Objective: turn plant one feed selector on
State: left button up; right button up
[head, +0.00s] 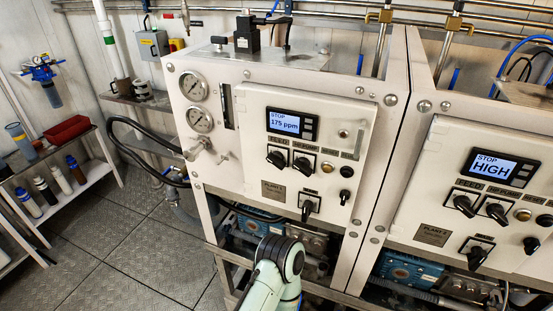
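The plant one panel (300,150) is the white cabinet front left of centre, with a nameplate (273,191) that seems to read PLANT 1. Its display (286,122) reads STOP and 175 ppm. The feed selector (277,158) is the left black rotary knob of the pair below the display, under a FEED label. Its handle looks slanted; its exact setting is too small to read. A similar knob (303,164) sits just right of it. One of my arm links shows at the bottom centre, below the panel. Neither gripper is in view, and nothing touches the selector.
A lower black selector (307,208) and a black knob (344,196) are on the same panel. Two gauges (198,104) and a valve (194,151) are to its left. A second panel (480,190) reading STOP, HIGH stands right. A shelf (75,195) with bottles is far left.

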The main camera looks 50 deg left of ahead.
aim_at(275, 158)
jog(key=u, duration=1.65)
